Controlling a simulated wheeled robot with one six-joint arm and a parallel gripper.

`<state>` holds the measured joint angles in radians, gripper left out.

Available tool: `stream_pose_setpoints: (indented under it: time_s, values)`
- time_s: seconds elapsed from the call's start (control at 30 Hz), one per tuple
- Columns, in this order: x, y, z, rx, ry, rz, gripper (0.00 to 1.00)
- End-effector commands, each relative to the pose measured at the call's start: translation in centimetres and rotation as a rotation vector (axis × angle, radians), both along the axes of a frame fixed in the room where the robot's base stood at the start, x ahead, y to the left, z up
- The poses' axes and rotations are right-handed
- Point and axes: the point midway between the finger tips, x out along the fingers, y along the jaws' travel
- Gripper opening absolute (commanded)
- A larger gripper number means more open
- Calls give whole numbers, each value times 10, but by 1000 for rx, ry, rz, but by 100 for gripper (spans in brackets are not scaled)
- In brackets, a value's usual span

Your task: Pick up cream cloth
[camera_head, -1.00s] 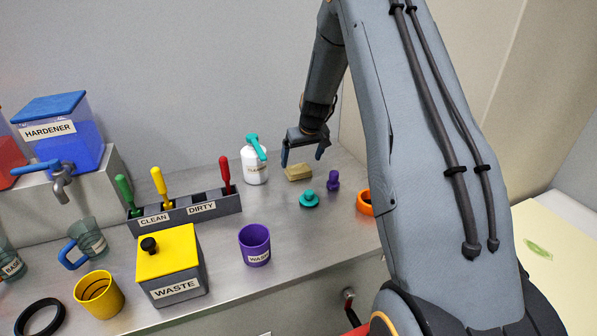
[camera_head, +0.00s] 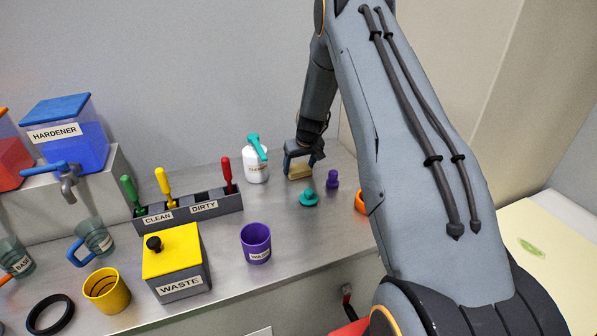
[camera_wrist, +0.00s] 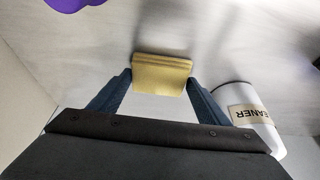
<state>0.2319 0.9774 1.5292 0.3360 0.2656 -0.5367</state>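The cream cloth (camera_head: 299,172) is a small folded tan-yellow block lying on the metal counter, to the right of the white cleaner bottle. In the wrist view the cloth (camera_wrist: 162,74) sits between the fingertips of my gripper (camera_wrist: 160,80).
The cleaner bottle (camera_head: 255,164) with a teal nozzle stands close at the left. A teal knob-like piece (camera_head: 309,198) and a purple one (camera_head: 332,179) stand in front.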

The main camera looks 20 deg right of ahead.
Motion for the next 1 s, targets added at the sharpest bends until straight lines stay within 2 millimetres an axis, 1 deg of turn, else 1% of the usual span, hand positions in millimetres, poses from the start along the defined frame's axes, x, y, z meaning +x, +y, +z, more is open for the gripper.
stream_pose_setpoints:
  time_s: [0.03, 0.1, 0.37, 0.53, 0.67, 0.9, 1.0]
  values:
    - [0, 0, 0, 0, 0, 0, 57]
    - [0, 0, 0, 0, 0, 0, 48]
    - [0, 0, 1, 0, -1, 0, 48]
    - [1, 0, 11, -1, -3, 0, 48]
    - [1, 0, 26, -1, -3, 0, 48]
    - [2, 0, 68, -1, -4, 1, 48]
    - [1, 0, 82, 0, -3, 0, 48]
